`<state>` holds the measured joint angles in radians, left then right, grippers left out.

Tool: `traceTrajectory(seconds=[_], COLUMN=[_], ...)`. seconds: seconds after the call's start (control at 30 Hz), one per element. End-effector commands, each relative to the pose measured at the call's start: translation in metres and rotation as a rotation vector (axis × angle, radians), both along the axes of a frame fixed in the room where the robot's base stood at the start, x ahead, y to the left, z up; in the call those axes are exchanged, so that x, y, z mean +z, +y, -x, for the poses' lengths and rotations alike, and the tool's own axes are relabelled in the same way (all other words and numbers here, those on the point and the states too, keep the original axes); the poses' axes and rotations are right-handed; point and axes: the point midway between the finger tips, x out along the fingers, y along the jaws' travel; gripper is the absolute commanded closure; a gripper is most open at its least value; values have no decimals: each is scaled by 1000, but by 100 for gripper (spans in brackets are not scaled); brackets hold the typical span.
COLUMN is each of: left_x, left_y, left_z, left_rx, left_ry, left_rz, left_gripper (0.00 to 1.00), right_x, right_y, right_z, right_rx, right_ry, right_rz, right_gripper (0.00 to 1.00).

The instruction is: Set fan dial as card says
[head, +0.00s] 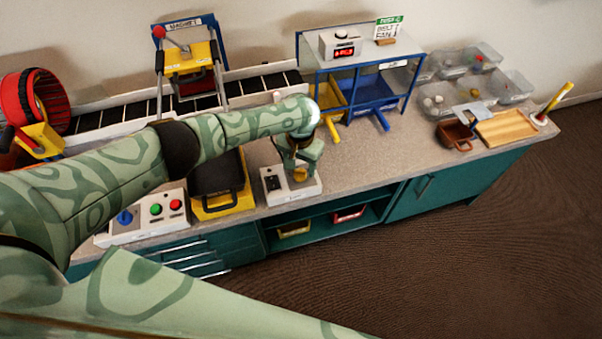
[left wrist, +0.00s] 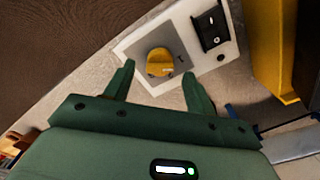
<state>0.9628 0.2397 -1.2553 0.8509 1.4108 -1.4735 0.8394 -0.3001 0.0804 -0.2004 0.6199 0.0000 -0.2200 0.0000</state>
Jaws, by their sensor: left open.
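The yellow fan dial (left wrist: 159,62) sits on a grey plate of a white control box (left wrist: 215,60). A black switch (left wrist: 210,28) is beside it. In the head view the dial (head: 300,174) shows just below my left gripper (head: 301,160). In the left wrist view my left gripper (left wrist: 158,74) is open. Its fingertips are on either side of the dial, with gaps; I cannot tell how far above it they are. The card (head: 388,29), white with a green top, stands on the shelf; its words include BELT and FAN, but the setting is too small to read. My right gripper is out of view.
A red round fan-like drum (head: 40,98) stands far left. A button box (head: 150,215) and a yellow-black bin (head: 222,185) are left of the dial box. A blue-framed shelf (head: 362,62) stands behind right. Bare counter (head: 370,160) lies to the right.

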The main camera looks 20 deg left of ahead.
Motion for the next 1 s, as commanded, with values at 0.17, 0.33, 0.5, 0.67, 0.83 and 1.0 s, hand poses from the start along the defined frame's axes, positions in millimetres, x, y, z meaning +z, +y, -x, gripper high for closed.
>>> traceTrajectory(seconds=[0.17, 0.33, 0.5, 0.67, 0.83, 1.0], left_x=[-26, -30, -29, -29, -29, -29], left_y=[0, 0, 0, 0, 0, 0], left_z=[0, -1, -1, -1, 0, 0], left_rx=[1, 0, 0, 0, -1, -17], left_ry=[0, -2, -2, -2, -2, -1], left_rz=[0, 0, 0, 0, 1, 2], left_gripper=[45, 45, 45, 78, 89, 89], right_x=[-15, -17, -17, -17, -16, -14], right_y=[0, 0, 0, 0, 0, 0], right_z=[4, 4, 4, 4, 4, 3], right_rx=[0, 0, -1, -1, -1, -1], right_ry=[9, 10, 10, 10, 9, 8], right_rz=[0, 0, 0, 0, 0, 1], right_gripper=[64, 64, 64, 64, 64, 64])
